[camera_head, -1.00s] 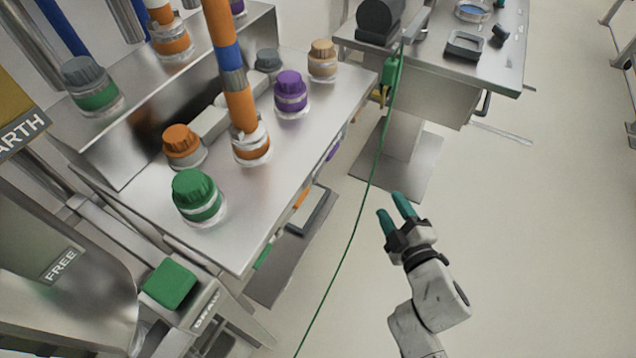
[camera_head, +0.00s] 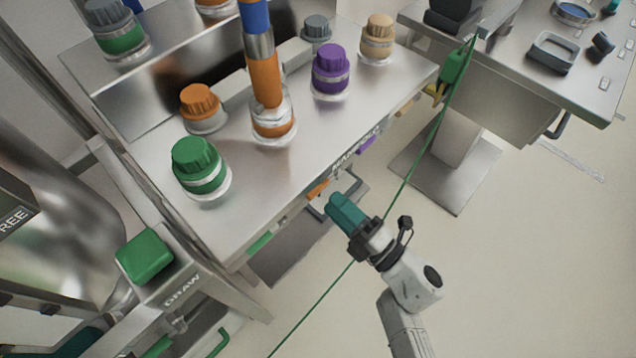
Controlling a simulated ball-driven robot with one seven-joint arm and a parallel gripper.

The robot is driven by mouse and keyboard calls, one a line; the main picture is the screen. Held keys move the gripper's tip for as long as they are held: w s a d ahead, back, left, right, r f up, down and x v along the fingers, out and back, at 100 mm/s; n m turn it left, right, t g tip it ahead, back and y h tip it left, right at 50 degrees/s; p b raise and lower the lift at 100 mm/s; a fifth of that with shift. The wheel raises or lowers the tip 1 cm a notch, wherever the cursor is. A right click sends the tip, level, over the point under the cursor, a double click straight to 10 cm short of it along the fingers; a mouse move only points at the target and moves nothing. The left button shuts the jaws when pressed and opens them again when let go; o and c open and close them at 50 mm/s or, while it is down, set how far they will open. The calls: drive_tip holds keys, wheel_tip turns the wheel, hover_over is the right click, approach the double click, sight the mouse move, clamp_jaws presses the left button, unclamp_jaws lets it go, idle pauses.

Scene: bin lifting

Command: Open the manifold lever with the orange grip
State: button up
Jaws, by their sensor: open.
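The manifold lever's orange grip (camera_head: 318,188) shows as a small orange piece just below the front edge of the steel table. Most of the lever is hidden under the edge. My gripper (camera_head: 340,208), with teal fingers, is in front of that edge, just right of and below the orange grip in the picture. Its fingers point up and left toward the edge and overlap in this view. It is open, with nothing seen in it. I see no contact with the grip.
A green grip (camera_head: 260,242) and a purple grip (camera_head: 367,143) flank the orange one along the edge. Capped jars, such as a green one (camera_head: 200,168), stand on the table (camera_head: 300,165). A thin green cord (camera_head: 411,165) runs past my gripper. Open floor lies right.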

drive_tip(key=x, duration=0.6)
drive_tip(key=shift+w+a, duration=0.1)
drive_tip(key=shift+a, duration=0.05)
drive_tip(key=shift+c, duration=0.5)
clamp_jaws()
